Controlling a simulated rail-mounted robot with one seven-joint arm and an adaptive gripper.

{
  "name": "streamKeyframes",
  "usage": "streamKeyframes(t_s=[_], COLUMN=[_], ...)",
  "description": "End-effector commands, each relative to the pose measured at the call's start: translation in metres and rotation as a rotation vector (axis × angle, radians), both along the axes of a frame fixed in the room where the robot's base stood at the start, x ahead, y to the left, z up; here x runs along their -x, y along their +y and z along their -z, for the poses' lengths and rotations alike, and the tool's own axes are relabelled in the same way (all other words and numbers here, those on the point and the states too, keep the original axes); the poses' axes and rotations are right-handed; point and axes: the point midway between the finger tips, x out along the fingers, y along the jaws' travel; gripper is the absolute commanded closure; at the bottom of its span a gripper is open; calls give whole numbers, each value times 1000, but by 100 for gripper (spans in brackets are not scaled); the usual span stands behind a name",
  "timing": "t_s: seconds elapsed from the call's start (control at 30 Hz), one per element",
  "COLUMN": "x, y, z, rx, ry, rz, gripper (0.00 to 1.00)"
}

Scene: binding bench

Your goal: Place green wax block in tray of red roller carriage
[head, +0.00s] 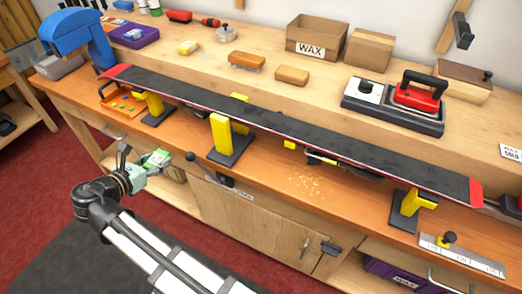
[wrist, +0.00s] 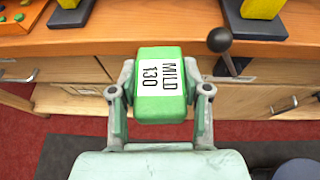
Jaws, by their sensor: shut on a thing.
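My gripper (head: 146,166) is shut on a green wax block (head: 157,158) in front of the bench. In the wrist view the block (wrist: 150,110) sits between the two fingers (wrist: 160,88), with a white label reading "MILD 130" facing up. Nothing touches the block but the fingers. I cannot make out a red roller carriage for certain. An orange-red tray (head: 109,106) with small green and yellow bits lies on the bench at the left, under the board's end. A dark object (head: 345,168) under the board is partly hidden.
A long black board (head: 290,128) with red ends rests above the bench on yellow-topped stands (head: 225,140). A black knob (wrist: 219,40) juts from the bench front near the block. A red iron (head: 418,92) and a box marked "WAX" (head: 318,36) stand on the rear shelf.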

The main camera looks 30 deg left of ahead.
Motion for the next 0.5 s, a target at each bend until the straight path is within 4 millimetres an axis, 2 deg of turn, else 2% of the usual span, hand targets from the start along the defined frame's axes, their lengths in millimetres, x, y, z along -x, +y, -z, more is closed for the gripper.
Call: streamKeyframes(t_s=[0.17,0.27,0.5], x=[-10,-27,-84], y=[-2,-2,5], z=[-2,-2,-2], rx=[-1,0,0], ry=[0,0,0], rz=[56,63,61], gripper=[89,89,89])
